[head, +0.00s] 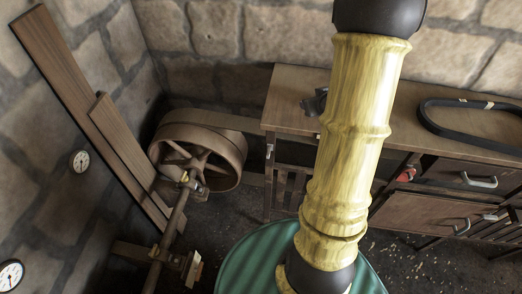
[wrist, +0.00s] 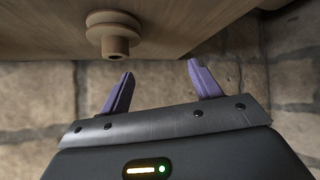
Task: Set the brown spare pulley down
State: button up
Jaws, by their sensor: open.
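The brown spare pulley (wrist: 112,34) shows in the wrist view at the upper left, a stepped round piece with a wide flange and a narrower hub with a bore. Its flange side is against a wooden surface (wrist: 190,20). My gripper (wrist: 155,80) is open, with its two purple fingers apart and nothing between them. The pulley is beyond the fingertips, toward the left finger, with a visible gap. In the head view I cannot make out the pulley or my gripper; my yellow arm covers the middle of the picture.
A wooden bench (head: 290,88) stands along the back wall, with a small dark object (head: 315,103) on its left part and a black belt (head: 432,121) at the right. A large flywheel (head: 222,143) and leaning planks (head: 75,85) are at the left. A green round surface (head: 245,265) is below.

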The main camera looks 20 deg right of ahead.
jog(key=s+a+g, duration=0.2)
jog(key=s+a, duration=0.2)
jog(key=a, duration=0.3)
jog(key=s+a+r+g+y, duration=0.1)
jog(key=s+a+g, duration=0.1)
jog(key=s+a, duration=0.3)
jog(key=s+a+r+n+g+y, duration=0.1)
jog(key=s+a+g, duration=0.2)
jog(key=a, duration=0.8)
jog(key=shift+s+a+r, duration=0.25)
jog(key=shift+s, duration=0.55)
jog(key=shift+b+x, duration=0.75)
jog(key=shift+s, duration=0.1)
